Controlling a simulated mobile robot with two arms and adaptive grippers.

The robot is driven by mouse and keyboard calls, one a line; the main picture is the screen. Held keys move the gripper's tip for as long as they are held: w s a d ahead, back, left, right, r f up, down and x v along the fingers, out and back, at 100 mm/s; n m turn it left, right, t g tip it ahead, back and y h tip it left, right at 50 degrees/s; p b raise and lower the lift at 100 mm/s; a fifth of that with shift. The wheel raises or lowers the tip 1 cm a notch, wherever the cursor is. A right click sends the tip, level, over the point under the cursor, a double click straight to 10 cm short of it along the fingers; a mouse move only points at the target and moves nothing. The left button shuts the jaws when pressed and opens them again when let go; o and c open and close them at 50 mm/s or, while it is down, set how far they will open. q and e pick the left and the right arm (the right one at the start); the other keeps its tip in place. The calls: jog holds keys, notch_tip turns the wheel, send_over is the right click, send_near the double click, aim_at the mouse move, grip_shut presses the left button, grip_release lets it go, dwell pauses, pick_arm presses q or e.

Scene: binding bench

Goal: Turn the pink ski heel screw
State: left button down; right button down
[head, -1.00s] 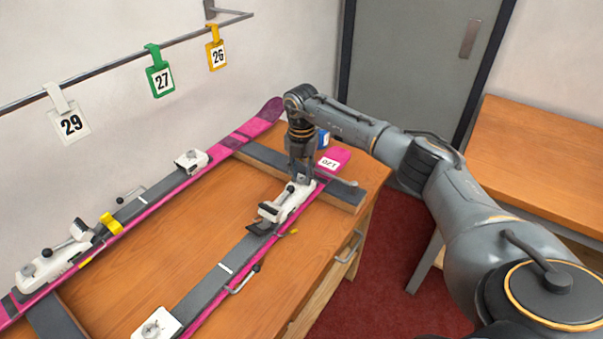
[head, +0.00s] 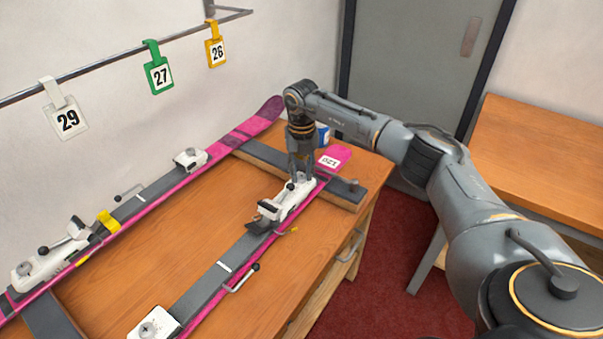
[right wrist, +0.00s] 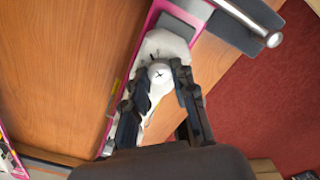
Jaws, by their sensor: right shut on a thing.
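The nearer pink ski (head: 222,268) lies on the bench with a white heel piece (head: 285,204) near its far end. My right gripper (head: 301,178) points down onto the far end of that heel piece. In the right wrist view the heel screw (right wrist: 159,74) is a round white head with a dark cross slot. The fingers of my right gripper (right wrist: 161,80) are shut on it, one on each side. The head view hides the screw behind the fingers. My left gripper is not in view.
A second pink ski (head: 152,205) with white binding parts lies along the wall side. Number tags, including a green one (head: 158,76), hang from a rail above it.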

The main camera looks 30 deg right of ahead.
aim_at(301, 176)
jog(key=n+b, duration=0.1)
jog(key=n, duration=0.3)
jog(key=shift+n, duration=1.3)
jog(key=c, duration=1.1)
grip_release()
jog(key=shift+r, duration=0.25)
notch_tip(301, 176, up, 12)
jog(key=shift+f, duration=0.25)
